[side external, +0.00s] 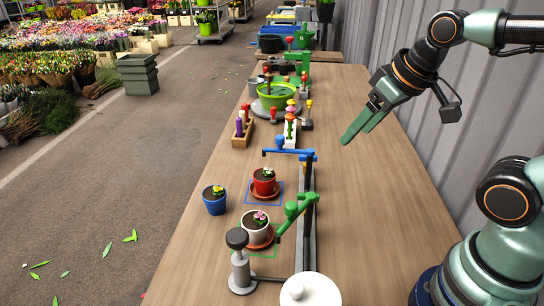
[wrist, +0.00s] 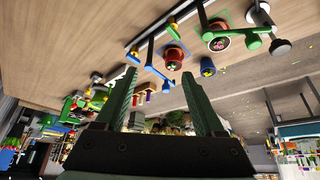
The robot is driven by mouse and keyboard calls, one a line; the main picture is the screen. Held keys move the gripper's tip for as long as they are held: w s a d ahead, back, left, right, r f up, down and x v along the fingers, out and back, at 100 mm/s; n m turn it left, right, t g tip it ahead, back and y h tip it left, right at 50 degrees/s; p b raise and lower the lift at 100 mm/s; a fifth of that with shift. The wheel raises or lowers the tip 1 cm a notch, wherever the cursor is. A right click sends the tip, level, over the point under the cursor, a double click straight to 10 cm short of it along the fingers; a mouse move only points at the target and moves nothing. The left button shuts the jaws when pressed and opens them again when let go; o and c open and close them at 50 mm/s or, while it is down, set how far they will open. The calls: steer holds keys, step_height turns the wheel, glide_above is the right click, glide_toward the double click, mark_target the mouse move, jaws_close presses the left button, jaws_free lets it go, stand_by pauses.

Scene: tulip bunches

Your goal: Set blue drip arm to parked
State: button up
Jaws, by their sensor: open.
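The blue drip arm (side external: 284,152) sits on a dark rail (side external: 308,200) and reaches left, its tip above and just behind the red pot (side external: 264,182). In the wrist view the blue drip arm (wrist: 150,51) is ahead of my fingers, beside the red pot (wrist: 173,56). The green drip arm (side external: 295,208) on the same rail slants down toward the white pot (side external: 255,230). My gripper (side external: 357,132) is open and empty, in the air to the right of the blue arm and apart from it. My gripper's fingers (wrist: 160,75) also show spread in the wrist view.
A blue pot (side external: 215,201) stands left of the red pot. A grey pump with a black knob (side external: 240,270) and a white round lid (side external: 310,290) are at the near end. A green basin (side external: 275,96) and wooden holders stand farther back. The table's right side is clear.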

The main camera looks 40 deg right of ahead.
steer(key=w+a+r+m+g, duration=0.1)
steer(key=w+r+m+g, duration=0.15)
steer(key=w+r, duration=0.5)
steer(key=m+g, duration=0.1)
steer(key=g, duration=0.2)
glide_above(280, 136)
step_height(280, 136, down, 4)
step_height(280, 136, down, 12)
steer(key=shift+s+r, duration=0.1)
jaws_close()
stand_by(1.2)
